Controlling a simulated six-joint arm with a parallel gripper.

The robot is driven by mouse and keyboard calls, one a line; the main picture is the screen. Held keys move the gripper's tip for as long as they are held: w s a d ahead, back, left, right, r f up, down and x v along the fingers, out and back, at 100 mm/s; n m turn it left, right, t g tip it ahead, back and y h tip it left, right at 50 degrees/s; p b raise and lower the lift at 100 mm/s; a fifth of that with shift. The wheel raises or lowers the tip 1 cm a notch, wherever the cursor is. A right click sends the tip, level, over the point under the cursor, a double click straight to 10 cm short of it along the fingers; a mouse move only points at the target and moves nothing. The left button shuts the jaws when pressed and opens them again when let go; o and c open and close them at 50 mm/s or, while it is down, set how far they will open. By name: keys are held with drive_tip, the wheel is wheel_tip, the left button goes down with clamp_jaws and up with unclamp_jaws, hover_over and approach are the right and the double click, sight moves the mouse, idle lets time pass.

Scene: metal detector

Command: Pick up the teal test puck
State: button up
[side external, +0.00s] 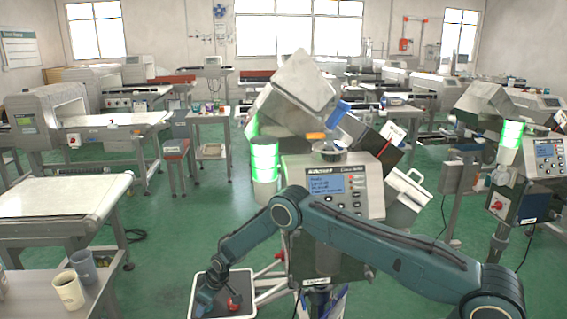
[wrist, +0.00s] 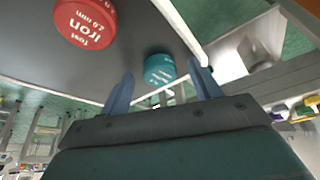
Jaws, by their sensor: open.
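The teal test puck (wrist: 159,70) lies on a dark tray (wrist: 60,75) near its pale edge in the wrist view, with white lettering on it. My gripper (wrist: 162,80) is open, and its two fingers show on the left and right of the puck in the picture. I cannot tell whether the fingers reach down around it. In the side external view, my gripper (side external: 206,300) is low over the left part of the tray (side external: 248,280). The teal puck cannot be made out there.
A red iron test puck (wrist: 85,20) lies on the same tray, left of the teal one in the wrist view; it also shows in the side view (side external: 234,304). The metal detector (side external: 335,185) stands behind my arm. Two mugs (side external: 69,290) stand on a table at left.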

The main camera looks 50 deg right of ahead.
drive_tip(key=shift+c, duration=0.2)
drive_tip(key=c, duration=1)
drive_tip(key=shift+r, duration=0.1)
wheel_tip(320, 180, up, 20)
drive_tip(key=shift+f, duration=0.1)
idle(0.7)
